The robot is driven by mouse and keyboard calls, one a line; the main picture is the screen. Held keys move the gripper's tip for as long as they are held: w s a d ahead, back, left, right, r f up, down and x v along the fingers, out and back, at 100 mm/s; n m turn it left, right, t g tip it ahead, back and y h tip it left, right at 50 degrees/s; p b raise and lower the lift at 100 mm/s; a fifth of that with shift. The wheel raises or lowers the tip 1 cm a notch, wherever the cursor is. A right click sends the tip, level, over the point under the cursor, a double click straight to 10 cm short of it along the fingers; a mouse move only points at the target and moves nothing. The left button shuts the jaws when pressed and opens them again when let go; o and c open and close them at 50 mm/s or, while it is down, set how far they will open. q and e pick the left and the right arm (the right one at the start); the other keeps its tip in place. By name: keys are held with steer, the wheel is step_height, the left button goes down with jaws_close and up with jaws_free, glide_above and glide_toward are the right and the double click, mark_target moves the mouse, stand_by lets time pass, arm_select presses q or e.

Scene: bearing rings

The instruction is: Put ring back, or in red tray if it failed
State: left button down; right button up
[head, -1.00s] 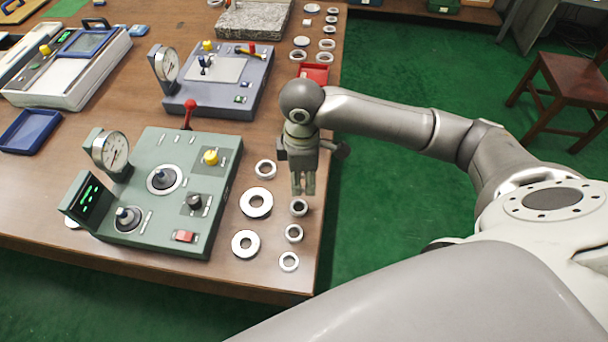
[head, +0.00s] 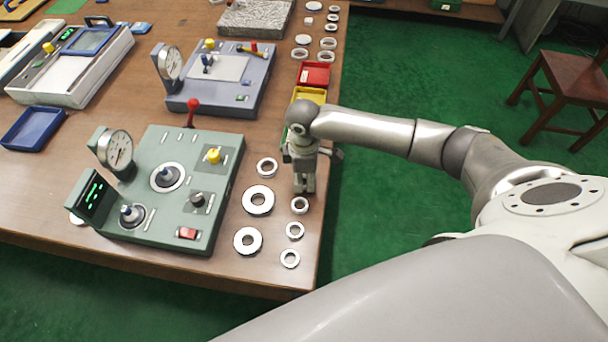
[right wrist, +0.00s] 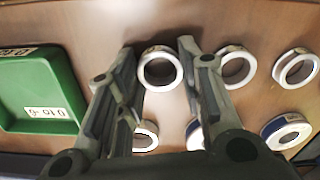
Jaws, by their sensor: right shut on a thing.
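My right gripper (head: 304,190) points down over the right edge of the table, just behind a row of small metal rings. In the right wrist view its fingers (right wrist: 160,60) are shut on a ring (right wrist: 160,69), one on each side, at or near table height. The red tray (head: 314,74) stands farther back on the same side, beside a yellow tray (head: 309,95). My left gripper is not in view.
A green tray (right wrist: 40,85) lies beside the gripper. Larger rings (head: 258,199) lie left of it, next to a green gauge station (head: 150,215). A blue-grey station (head: 225,100) and a stone block (head: 255,18) stand farther back. Several rings lie beyond the red tray.

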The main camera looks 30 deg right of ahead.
steer(key=shift+f, duration=0.15)
steer(key=o, duration=1.1)
step_height(320, 180, up, 12)
steer(key=b, duration=0.1)
steer(key=shift+r, duration=0.2)
steer(key=shift+s+f, duration=0.1)
